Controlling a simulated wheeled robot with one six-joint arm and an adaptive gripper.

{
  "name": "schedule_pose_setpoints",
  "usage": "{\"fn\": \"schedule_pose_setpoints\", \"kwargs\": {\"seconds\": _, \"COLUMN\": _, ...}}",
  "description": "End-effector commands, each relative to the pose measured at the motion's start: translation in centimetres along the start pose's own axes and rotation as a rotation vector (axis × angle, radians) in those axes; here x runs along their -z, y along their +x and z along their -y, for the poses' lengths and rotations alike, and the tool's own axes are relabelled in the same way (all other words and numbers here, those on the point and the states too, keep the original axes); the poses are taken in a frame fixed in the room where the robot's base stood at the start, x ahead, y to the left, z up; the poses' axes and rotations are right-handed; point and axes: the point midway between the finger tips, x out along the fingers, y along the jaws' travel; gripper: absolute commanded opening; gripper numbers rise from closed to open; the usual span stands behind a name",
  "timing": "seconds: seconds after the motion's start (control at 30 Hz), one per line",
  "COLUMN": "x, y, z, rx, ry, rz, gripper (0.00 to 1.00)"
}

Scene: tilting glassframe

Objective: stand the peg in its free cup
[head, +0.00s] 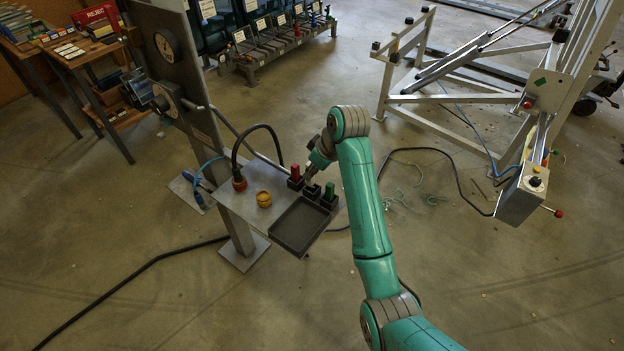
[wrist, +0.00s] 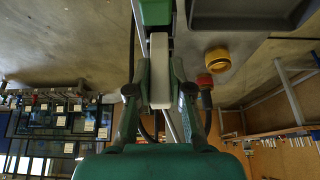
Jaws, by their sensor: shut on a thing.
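My gripper (head: 310,174) is low over the row of black cups on the metal shelf. In the wrist view, my gripper (wrist: 160,92) is shut on a pale grey peg (wrist: 160,65) between its fingers. A red peg (head: 295,172) stands in the left cup. A green peg (head: 329,190) stands in the right cup, and it shows at the top of the wrist view (wrist: 155,12). The middle cup (head: 312,192) holds no coloured peg and lies just below my fingertips. I cannot tell whether the grey peg's lower end is inside it.
A dark, empty tray (head: 299,228) takes up the shelf's front. A yellow ring-shaped piece (head: 264,198) and a red-collared cable plug (head: 239,182) stand to the left. A metal post (head: 195,110) rises behind the shelf. A tilting frame (head: 480,90) stands at the right.

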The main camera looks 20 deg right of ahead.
Motion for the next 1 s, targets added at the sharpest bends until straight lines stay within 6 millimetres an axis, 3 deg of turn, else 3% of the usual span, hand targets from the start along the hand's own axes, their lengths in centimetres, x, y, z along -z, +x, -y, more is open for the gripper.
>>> {"fn": "schedule_pose_setpoints", "kwargs": {"seconds": 0.3, "x": -1.5, "y": 3.2, "z": 0.1, "rx": 0.002, "ry": 0.0, "rz": 0.002, "gripper": 0.0}}
{"fn": "schedule_pose_setpoints", "kwargs": {"seconds": 0.67, "x": -1.6, "y": 3.6, "z": 0.1, "rx": 0.002, "ry": 0.0, "rz": 0.002, "gripper": 0.0}}
{"fn": "schedule_pose_setpoints", "kwargs": {"seconds": 0.7, "x": -1.6, "y": 3.6, "z": 0.1, "rx": 0.001, "ry": 0.0, "rz": 0.001, "gripper": 0.25}}
{"fn": "schedule_pose_setpoints", "kwargs": {"seconds": 0.8, "x": -1.6, "y": 3.6, "z": 0.1, "rx": 0.001, "ry": 0.0, "rz": 0.001, "gripper": 0.45}}
{"fn": "schedule_pose_setpoints", "kwargs": {"seconds": 1.0, "x": -1.6, "y": 3.5, "z": 0.1, "rx": 0.001, "ry": 0.0, "rz": 0.001, "gripper": 0.45}}
